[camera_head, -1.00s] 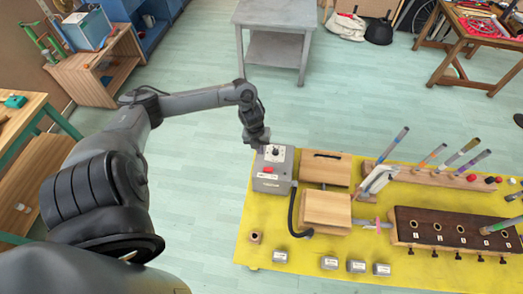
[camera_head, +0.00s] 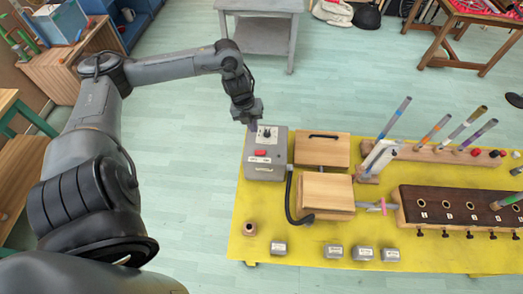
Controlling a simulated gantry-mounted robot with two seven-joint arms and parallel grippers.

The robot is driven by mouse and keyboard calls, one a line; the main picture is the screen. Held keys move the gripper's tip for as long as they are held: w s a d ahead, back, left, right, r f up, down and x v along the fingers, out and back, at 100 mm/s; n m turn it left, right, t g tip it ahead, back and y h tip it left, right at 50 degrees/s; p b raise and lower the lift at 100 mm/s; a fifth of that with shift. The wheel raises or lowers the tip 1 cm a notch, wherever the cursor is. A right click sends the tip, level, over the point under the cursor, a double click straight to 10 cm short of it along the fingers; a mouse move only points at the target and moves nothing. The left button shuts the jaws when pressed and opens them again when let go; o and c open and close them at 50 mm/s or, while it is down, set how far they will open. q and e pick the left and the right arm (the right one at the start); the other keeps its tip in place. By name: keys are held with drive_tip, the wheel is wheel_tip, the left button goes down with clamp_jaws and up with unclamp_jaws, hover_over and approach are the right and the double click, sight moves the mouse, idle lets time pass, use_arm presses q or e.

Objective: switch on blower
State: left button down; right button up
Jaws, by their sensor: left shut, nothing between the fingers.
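The blower is a grey box (camera_head: 265,172) at the left back corner of the yellow table. On its top are a dark round knob (camera_head: 267,133) on a pale dial and a red switch (camera_head: 260,153), with a white label in front. A black hose (camera_head: 291,205) runs from its right side towards the wooden bellows box. My left gripper (camera_head: 252,127) is shut and empty, pointing down at the blower's back left edge, just left of the knob. Whether it touches the box I cannot tell. My right gripper is not in view.
The yellow table (camera_head: 300,252) also bears wooden boxes (camera_head: 326,192), a rack of upright coloured sticks (camera_head: 430,153), a dark board with holes (camera_head: 460,207) and several small metal blocks (camera_head: 334,251). A grey side table (camera_head: 262,36) stands behind. The floor between is clear.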

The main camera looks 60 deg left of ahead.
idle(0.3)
use_arm(q)
drive_tip(key=shift+f, duration=0.15)
approach(263, 152)
drive_tip(key=p+x, duration=0.1)
drive_tip(key=x, duration=0.4)
drive_tip(key=shift+w+f, duration=0.1)
drive_tip(key=shift+f, duration=0.05)
drive_tip(key=shift+w+f, duration=0.15)
drive_tip(key=shift+f, duration=0.6)
